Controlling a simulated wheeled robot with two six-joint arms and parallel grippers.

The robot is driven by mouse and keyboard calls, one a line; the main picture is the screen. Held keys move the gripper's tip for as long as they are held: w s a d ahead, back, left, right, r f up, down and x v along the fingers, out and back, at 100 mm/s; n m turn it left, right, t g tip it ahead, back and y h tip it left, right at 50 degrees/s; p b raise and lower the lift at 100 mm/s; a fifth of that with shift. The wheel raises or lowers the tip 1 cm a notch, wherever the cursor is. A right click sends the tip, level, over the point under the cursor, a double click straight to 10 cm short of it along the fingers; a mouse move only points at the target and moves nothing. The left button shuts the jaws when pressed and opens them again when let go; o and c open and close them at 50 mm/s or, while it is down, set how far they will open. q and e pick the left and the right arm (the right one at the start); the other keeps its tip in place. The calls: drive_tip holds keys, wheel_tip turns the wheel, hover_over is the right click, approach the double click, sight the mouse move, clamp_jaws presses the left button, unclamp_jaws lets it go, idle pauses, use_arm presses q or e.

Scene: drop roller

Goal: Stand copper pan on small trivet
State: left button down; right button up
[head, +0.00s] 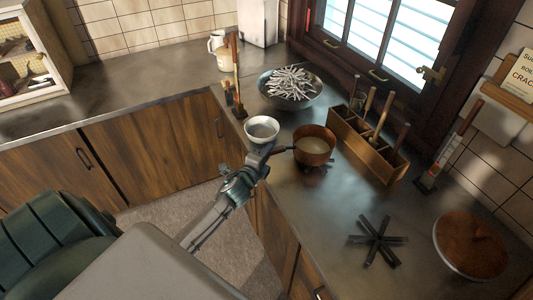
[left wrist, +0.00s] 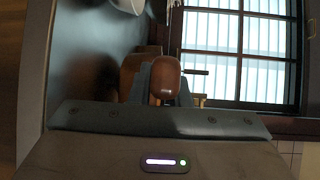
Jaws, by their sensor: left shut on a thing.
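The copper pan (head: 313,150) has pale contents and its handle points left. My left gripper (head: 268,151) is shut on the end of that handle, and the left wrist view shows the rounded brown handle end between the fingers (left wrist: 166,80). The pan body (left wrist: 131,76) shows behind it. A small dark trivet (head: 319,169) shows partly beneath the pan, mostly hidden by it. I cannot tell whether the pan touches it or hangs just above. A larger dark star-shaped trivet (head: 378,241) lies bare on the counter to the front right. My right gripper is not in view.
A white bowl (head: 262,130) stands close to the left gripper. A wooden utensil box (head: 368,147) is right of the pan, and a large bowl of pale pieces (head: 290,88) is behind. A round brown-filled dish (head: 469,246) lies at right. Counter between the trivets is clear.

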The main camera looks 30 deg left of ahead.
use_arm(q)
drive_tip(key=shift+r, duration=0.15)
drive_tip(key=c, duration=1.4)
unclamp_jaws()
drive_tip(key=shift+s, duration=0.1)
drive_tip(key=shift+o, duration=0.2)
drive_tip(key=s+d+r+b, duration=0.1)
drive_tip(key=s+b, duration=0.4)
drive_tip(key=s, duration=0.7)
drive_tip(key=shift+d, duration=0.15)
